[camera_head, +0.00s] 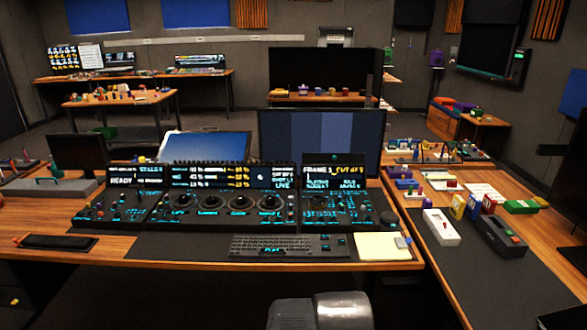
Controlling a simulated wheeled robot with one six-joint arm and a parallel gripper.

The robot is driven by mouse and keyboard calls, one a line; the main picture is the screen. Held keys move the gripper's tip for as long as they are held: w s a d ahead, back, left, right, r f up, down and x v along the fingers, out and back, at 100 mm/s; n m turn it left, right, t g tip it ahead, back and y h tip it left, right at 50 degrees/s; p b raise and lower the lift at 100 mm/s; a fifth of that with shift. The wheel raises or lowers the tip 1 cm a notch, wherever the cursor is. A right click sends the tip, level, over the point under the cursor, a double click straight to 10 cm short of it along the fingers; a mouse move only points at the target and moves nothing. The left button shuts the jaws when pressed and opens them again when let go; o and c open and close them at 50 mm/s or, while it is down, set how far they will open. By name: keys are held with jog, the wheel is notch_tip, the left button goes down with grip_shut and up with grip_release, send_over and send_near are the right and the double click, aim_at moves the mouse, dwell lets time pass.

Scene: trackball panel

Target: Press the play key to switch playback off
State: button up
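The control panel (222,222) stands on the wooden desk in the middle of the view, with several dark trackballs in a row, small cyan-lit labels and lit displays along its back. A black keyboard (275,240) lies at its front edge. A key with cyan lettering that seems to read PLAY (271,250) shows on the keyboard's front row; the lettering is small, so I cannot be sure. More cyan-lit keys are on the right panel section (335,215). My gripper is not in view.
A yellow note pad (383,246) lies right of the keyboard. A dark tray (55,242) lies at left. The right-hand desk holds a white device (441,227), a dark device (502,237) and coloured boxes. A grey-and-black rounded shape (320,312) rises at the bottom centre. Monitors stand behind the panel.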

jog(key=shift+w, duration=0.15)
grip_shut()
dwell(1.3)
